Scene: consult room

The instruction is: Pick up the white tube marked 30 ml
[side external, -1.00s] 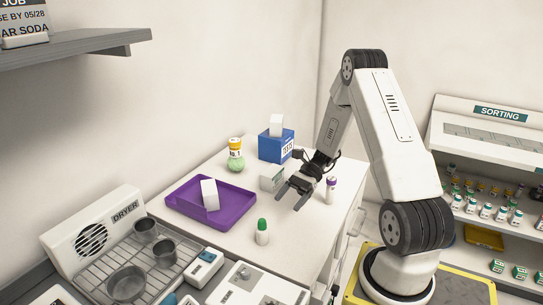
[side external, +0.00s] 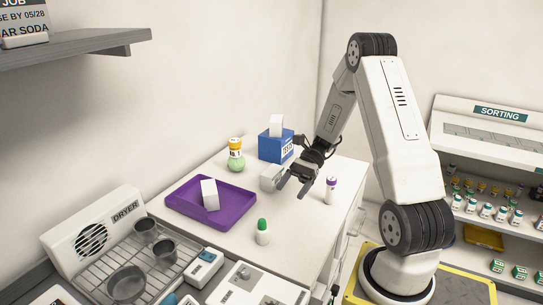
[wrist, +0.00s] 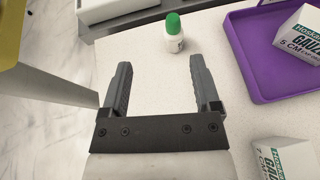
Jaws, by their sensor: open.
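No 30 ml marking can be read in any view. A white tube with a purple cap (side external: 330,190) stands upright on the white counter (side external: 210,240), to the right of my gripper (side external: 291,190). A small white bottle with a green cap (side external: 262,237) stands upright nearer the counter's front; it also shows in the wrist view (wrist: 174,42), beyond my fingertips. My gripper is open and empty above the counter; its two dark fingers are spread apart in the wrist view (wrist: 160,64). The purple-capped tube is not visible in the wrist view.
A purple tray (side external: 240,213) holds a white gauze box (side external: 209,194). Another white box (side external: 268,180) stands close behind my gripper. A dryer rack (side external: 150,262) is at front left.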

